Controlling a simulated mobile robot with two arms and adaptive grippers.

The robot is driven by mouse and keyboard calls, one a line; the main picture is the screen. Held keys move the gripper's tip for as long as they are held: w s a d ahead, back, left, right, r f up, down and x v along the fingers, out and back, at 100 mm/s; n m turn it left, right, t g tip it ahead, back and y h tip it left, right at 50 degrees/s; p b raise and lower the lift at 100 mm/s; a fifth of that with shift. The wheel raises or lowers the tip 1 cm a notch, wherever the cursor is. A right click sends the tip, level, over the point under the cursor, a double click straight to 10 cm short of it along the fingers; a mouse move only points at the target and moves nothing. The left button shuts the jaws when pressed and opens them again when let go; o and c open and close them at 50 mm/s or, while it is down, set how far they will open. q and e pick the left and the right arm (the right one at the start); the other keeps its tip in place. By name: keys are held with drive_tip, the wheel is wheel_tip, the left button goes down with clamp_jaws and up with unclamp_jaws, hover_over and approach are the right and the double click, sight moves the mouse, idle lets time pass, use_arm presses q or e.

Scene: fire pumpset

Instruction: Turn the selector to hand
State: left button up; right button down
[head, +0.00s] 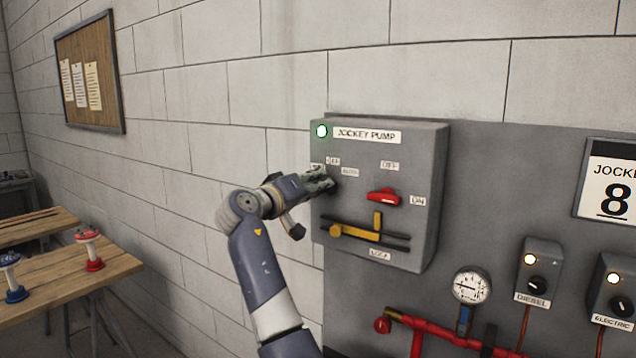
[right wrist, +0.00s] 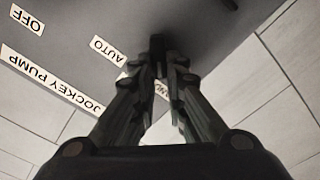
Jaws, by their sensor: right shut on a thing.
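The grey jockey pump panel (head: 420,150) is on the wall in the head view, with a lit green lamp (head: 322,131) at its top left. My right gripper (head: 328,181) is at the panel's left side, below the lamp, and covers the selector there. In the right wrist view its fingers (right wrist: 160,62) close on the dark selector knob (right wrist: 157,44) against the panel face. An AUTO label (right wrist: 108,48) is beside the fingertips; another label is partly hidden behind the fingers. Which way the selector points cannot be told. My left gripper is not in view.
A red handle (head: 383,196) with OFF and ON labels is right of the gripper. A yellow lever (head: 355,234) is in a slot below. A gauge (head: 471,285) and diesel box (head: 538,272) are farther right. Wooden tables (head: 50,275) are at left.

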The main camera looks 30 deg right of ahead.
drive_tip(key=shift+r, duration=0.1)
idle(0.3)
drive_tip(key=c, duration=1.6)
unclamp_jaws()
drive_tip(key=shift+w, duration=0.1)
drive_tip(key=v, duration=1.2)
drive_tip(key=shift+n, duration=0.3)
